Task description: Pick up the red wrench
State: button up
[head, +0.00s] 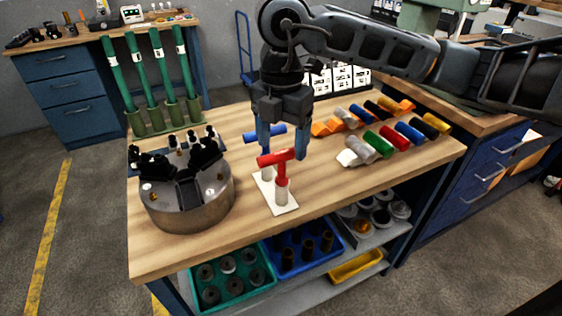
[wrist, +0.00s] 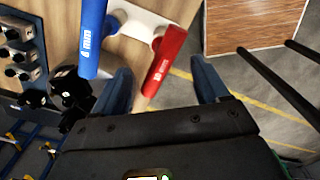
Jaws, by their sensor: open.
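The red wrench (head: 284,163) is a T-handle piece standing upright in a white stand (head: 286,207) on the wooden bench. It also shows in the wrist view (wrist: 168,55), marked 10 mm. The blue wrench (head: 262,134), marked 8 mm in the wrist view (wrist: 91,40), stands in the same stand behind it. My gripper (head: 282,153) is open and points down at the red wrench's handle. In the wrist view the red handle lies between the two blue fingertips, nearer the right side of the blue wrench; I cannot tell whether they touch it.
A round metal chuck (head: 190,200) with black jaws stands at the left front of the bench (head: 330,195). Green posts (head: 155,75) rise behind it. Several coloured cylinders (head: 385,140) lie at the right. Bins (head: 227,275) sit on the shelf below.

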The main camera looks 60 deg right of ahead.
aim_at(281, 152)
jog(key=shift+a+f+p, duration=0.1)
jog(key=shift+f+p, duration=0.45)
jog(key=shift+f, duration=2.1)
grip_shut()
